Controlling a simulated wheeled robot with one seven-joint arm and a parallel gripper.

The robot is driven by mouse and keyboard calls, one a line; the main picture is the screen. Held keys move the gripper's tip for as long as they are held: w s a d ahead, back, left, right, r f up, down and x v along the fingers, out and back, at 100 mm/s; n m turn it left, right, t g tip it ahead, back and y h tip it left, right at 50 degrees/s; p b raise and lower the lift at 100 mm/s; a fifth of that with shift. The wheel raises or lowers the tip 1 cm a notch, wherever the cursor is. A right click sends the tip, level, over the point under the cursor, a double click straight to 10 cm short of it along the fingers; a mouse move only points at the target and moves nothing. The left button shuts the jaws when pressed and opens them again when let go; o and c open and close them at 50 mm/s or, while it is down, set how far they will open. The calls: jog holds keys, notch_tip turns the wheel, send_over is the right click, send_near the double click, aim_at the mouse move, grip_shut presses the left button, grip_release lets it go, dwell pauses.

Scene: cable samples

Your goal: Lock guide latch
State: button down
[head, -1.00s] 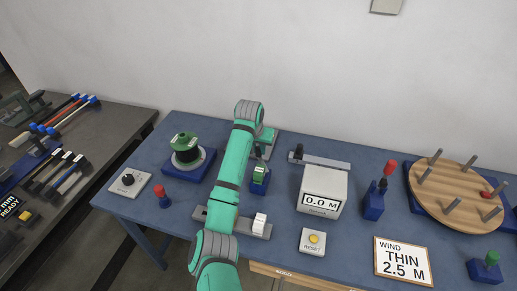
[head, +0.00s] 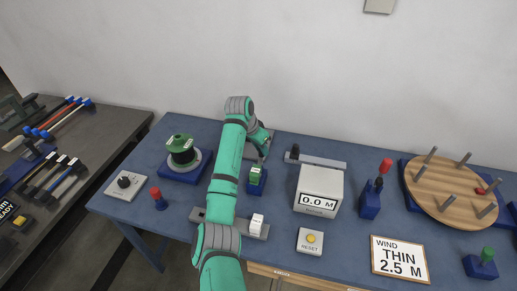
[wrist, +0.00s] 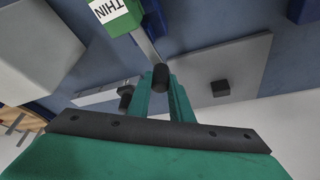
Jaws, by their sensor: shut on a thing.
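My gripper (wrist: 162,84) is shut on a black knob (wrist: 160,74), its two teal fingers on either side. The knob is at the end of a thin grey lever (wrist: 146,44), which looks like the guide latch. The lever runs to a green block (wrist: 122,17) labelled THIN. In the head view the green block (head: 256,172) stands in a blue holder (head: 256,187), just in front of my gripper. My arm and wrist hide the knob and most of the lever there. A grey plate (wrist: 235,62) with a black square lies beside the gripper.
A metre box (head: 319,188) reading 0.0 M stands to the right, with a grey bar (head: 325,162) and black knob behind it. A green spool (head: 181,148) is left; a wooden pegged disc (head: 447,190) is far right. A reset button (head: 310,239) is in front.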

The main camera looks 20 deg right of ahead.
jog(key=shift+s+d+m, duration=0.1)
jog(key=shift+d+m, duration=0.15)
jog(key=shift+m, duration=0.25)
jog(key=shift+g, duration=0.3)
jog(key=shift+d, duration=0.15)
jog(key=c, duration=1.6)
grip_release()
jog(key=v, duration=1.1)
jog(key=shift+f, duration=0.1)
jog(key=shift+s+a, duration=0.1)
jog(key=shift+a, duration=0.15)
